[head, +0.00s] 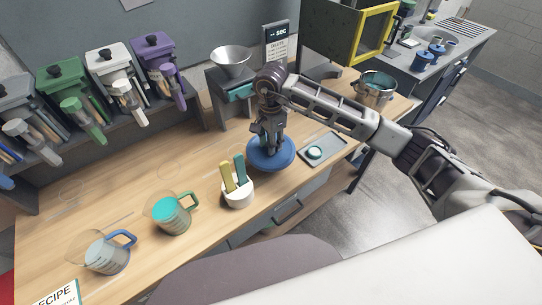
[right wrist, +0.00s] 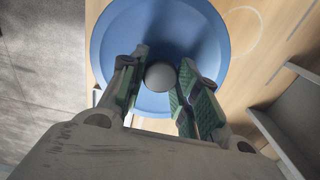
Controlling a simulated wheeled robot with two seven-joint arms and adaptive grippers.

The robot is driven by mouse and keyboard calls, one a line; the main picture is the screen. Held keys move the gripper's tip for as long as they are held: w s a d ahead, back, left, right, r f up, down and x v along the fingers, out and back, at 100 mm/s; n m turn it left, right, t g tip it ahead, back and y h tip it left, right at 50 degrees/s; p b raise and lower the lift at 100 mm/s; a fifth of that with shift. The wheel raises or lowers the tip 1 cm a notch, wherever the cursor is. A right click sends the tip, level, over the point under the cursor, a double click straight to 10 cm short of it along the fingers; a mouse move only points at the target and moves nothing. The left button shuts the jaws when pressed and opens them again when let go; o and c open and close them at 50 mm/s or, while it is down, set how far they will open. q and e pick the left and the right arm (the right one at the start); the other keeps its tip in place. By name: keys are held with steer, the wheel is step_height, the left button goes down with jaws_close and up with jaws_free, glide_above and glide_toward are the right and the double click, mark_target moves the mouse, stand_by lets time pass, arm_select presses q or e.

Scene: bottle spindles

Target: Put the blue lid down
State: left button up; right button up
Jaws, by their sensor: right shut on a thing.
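The blue lid (head: 283,158) is a round disc over the wooden counter, near its front edge, right of the white holder. In the right wrist view the lid (right wrist: 160,30) fills the upper middle, with its grey knob (right wrist: 160,76) between the two green-padded fingers. My right gripper (head: 270,141) points down from above and is shut on the knob. Whether the lid touches the counter or hangs just above it, I cannot tell. My left gripper is not in view.
The white holder (head: 238,194) with two upright sticks stands close left of the lid. A grey tray (head: 333,143) with a small round item lies close right. A funnel stand (head: 231,85) is behind, and a steel pot (head: 374,90) is further right.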

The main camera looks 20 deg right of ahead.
steer(key=shift+f, duration=1.7)
steer(key=shift+f+p, duration=0.6)
steer(key=shift+f, duration=1.3)
steer(key=shift+f, duration=0.1)
steer(key=o, duration=1)
